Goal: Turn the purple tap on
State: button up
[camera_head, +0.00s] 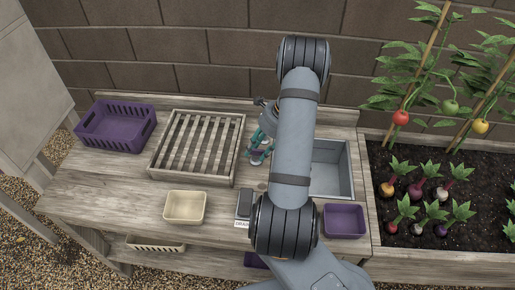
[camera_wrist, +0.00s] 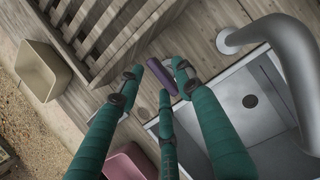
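The purple tap handle (camera_wrist: 160,75) shows in the wrist view as a short bar on the bench beside the sink. A grey curved tap spout (camera_wrist: 290,62) stands to its right with a round base. My gripper (camera_wrist: 160,86) has teal fingers spread around the handle, with gaps between the fingertips. I cannot tell whether a finger touches it. My arm hides most of the tap there.
The grey sink (camera_head: 343,170) is right of my arm. A slatted wooden rack (camera_head: 236,152) stands left of my gripper. Purple crate (camera_head: 117,126), cream bin (camera_head: 186,206), purple bin (camera_head: 344,220) and a DRAIN-labelled dark switch (camera_head: 244,204) surround it. Planted bed is at right.

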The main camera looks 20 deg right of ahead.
jog(key=shift+c, duration=1.3)
grip_shut()
